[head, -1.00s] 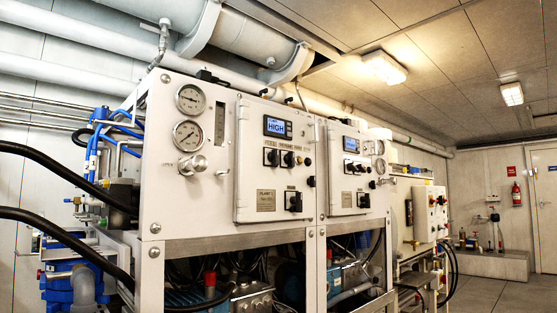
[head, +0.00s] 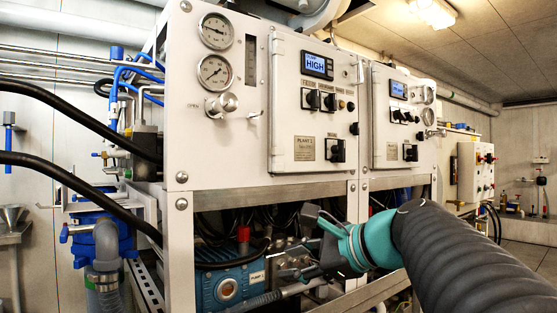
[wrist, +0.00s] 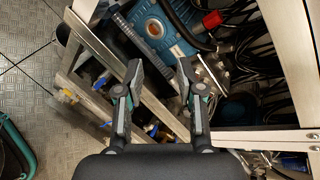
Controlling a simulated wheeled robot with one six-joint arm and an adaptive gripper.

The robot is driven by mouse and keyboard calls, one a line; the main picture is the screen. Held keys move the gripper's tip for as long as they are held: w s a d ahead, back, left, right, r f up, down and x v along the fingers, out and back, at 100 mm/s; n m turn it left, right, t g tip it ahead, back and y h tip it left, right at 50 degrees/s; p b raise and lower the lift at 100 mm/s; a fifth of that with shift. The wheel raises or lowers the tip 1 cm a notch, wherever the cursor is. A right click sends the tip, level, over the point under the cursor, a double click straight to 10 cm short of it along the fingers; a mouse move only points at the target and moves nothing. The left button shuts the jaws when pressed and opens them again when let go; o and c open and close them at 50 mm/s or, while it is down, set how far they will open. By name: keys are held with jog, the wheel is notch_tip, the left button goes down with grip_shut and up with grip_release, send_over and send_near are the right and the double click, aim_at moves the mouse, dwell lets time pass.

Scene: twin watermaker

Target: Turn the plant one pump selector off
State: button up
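The plant 1 panel door (head: 285,115) is on the white cabinet, with a "PLANT 1" plate (head: 304,148). Two black selectors, a left one (head: 308,98) and a right one (head: 330,102), sit under its display (head: 316,65), which reads "HIGH". A larger black switch (head: 335,150) sits lower. The labels are too small to tell which is the pump selector or how it is set. My gripper (head: 298,268) is below the panel, in front of the open lower frame, apart from the selectors. In the wrist view my gripper (wrist: 160,68) has its fingers spread and empty.
A second panel (head: 400,115) with similar switches is to the right. Gauges (head: 215,70) and a valve knob (head: 222,105) are left of the plant 1 door. A frame rail (head: 265,197) runs under the panels. A blue pump (head: 228,285) sits below.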

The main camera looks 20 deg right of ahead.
jog(key=w+d+r+m+t, duration=0.35)
jog(key=d+r+m, duration=0.35)
jog(key=r, duration=0.5)
jog(key=m+t, duration=0.5)
jog(key=t, duration=0.2)
send_near(336, 96)
jog(key=shift+g, duration=0.35)
jog(key=p+x, duration=0.2)
jog(key=x, duration=0.7)
jog(key=shift+w+r, duration=0.15)
jog(key=shift+r, duration=0.15)
